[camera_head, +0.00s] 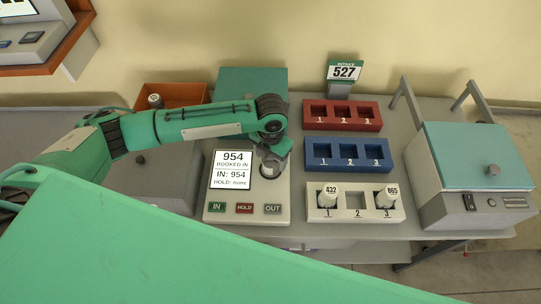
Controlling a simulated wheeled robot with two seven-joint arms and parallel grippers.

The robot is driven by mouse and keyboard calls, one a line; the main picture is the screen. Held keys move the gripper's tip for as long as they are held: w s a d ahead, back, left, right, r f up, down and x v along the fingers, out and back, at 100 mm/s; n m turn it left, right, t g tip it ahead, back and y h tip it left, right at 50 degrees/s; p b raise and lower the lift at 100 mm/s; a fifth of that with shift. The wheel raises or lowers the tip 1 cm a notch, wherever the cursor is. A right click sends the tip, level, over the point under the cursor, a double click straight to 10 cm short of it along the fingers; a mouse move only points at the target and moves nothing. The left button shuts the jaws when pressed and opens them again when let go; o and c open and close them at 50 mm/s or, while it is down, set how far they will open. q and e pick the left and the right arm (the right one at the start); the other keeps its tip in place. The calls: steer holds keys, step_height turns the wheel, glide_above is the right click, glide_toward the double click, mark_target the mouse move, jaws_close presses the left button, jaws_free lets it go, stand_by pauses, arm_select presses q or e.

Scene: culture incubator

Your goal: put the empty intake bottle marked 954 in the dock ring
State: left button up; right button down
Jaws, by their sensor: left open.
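My left gripper (275,151) points down over the right part of a pale console, just right of its screen. It is open. The dock ring area lies under the gripper and is mostly hidden; a small grey-white shape (270,170) shows there, and I cannot tell whether it is a bottle or the ring. The console screen (232,172) reads "954 BOOKED IN", "IN: 954", "HOLD: none". No label 954 is readable on any bottle. A small bottle (155,101) stands in the orange tray (186,93), its label unreadable. My right gripper is not in view.
A white rack (355,214) holds bottles 432 (329,195) and 865 (387,196) in slots 1 and 3; slot 2 is empty. The blue rack (347,166) and red rack (342,126) are empty. An intake sign (344,72) reads 527. A teal-lidded box (483,180) stands right.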

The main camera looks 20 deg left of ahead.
arm_select(q)
steer(key=shift+r, duration=0.15)
step_height(320, 180, up, 11)
steer(key=b, duration=0.3)
steer(key=shift+r, duration=0.55)
